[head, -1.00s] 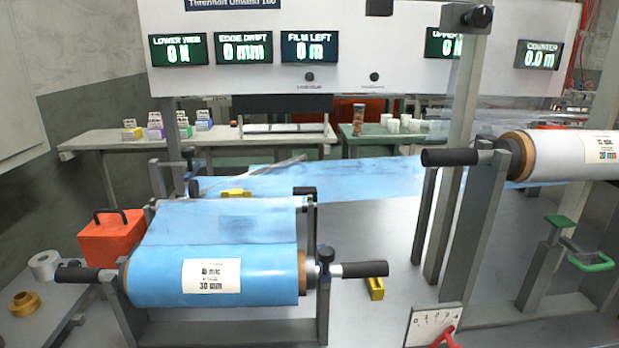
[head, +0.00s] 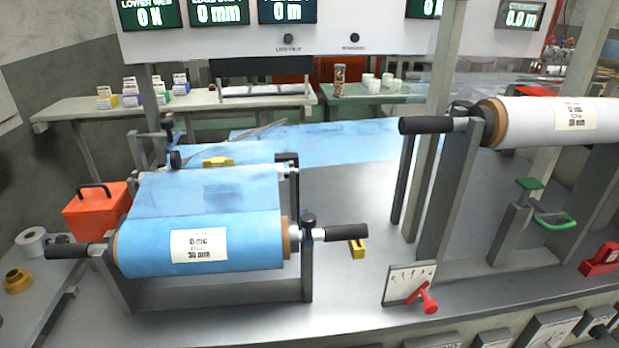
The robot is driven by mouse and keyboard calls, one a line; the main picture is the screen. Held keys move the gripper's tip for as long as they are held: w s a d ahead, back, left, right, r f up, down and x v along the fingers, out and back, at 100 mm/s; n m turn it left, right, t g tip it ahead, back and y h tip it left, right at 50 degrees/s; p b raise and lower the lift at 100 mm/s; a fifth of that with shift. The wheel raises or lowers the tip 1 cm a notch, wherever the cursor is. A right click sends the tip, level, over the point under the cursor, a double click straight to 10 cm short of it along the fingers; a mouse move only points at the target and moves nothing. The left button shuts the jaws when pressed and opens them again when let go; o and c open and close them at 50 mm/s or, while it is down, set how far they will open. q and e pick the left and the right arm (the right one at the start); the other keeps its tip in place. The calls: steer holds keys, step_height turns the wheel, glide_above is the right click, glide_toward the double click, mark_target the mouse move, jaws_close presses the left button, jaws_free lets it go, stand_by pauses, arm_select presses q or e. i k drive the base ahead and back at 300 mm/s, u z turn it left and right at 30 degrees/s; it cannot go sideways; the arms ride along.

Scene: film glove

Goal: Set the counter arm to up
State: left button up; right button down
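No part is labelled as the counter arm, so I cannot tell for sure which one it is. A small grey arm with a green pad (head: 529,184) and a green loop handle (head: 556,221) stands at the right, below the white film roll (head: 555,122). The counter display (head: 521,15) at the top right reads 0.0 m. Neither of my grippers is in view.
A scale plate (head: 405,280) with a red lever (head: 427,298) is at the front edge. A red part (head: 600,259) lies at the right. Black crank handles (head: 346,232) stick out from the rolls. An orange box (head: 96,210) stands left. The grey deck (head: 345,195) between the rolls is mostly clear.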

mark_target(175, 161)
steer(key=u, duration=0.15)
steer(key=k, duration=0.95)
steer(key=z, duration=1.3)
steer(key=i, duration=0.85)
steer(key=u, duration=0.6)
steer(key=i, duration=0.6)
steer(key=u, duration=0.65)
